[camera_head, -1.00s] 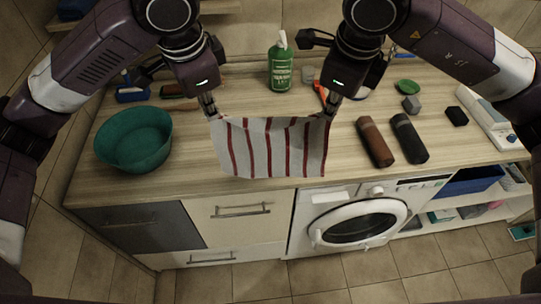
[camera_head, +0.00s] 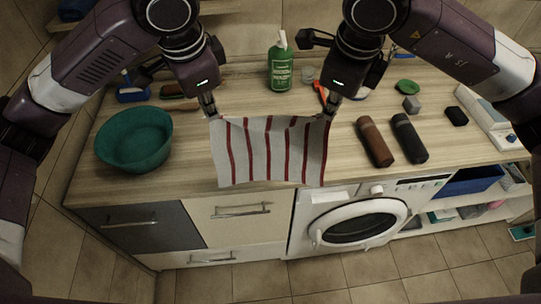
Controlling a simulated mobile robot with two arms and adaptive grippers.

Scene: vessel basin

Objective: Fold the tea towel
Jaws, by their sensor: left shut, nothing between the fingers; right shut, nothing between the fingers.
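The tea towel (camera_head: 268,152), off-white with dark red stripes, is spread out at the counter's front middle. Its lower edge hangs in front of the counter's front edge, and its far edge sags slightly between the two far corners. My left gripper (camera_head: 211,114) is shut at the far left corner. My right gripper (camera_head: 328,115) is shut at the far right corner. Both point downward, and the fingertips meet the cloth's corners in this view, with no cloth seen between the fingers.
A green basin (camera_head: 135,140) stands left on the wooden counter (camera_head: 190,180). A green bottle (camera_head: 280,68) stands behind the towel. A brown roll (camera_head: 375,142) and a black roll (camera_head: 409,139) lie to the right. A washing machine (camera_head: 350,222) is below the counter.

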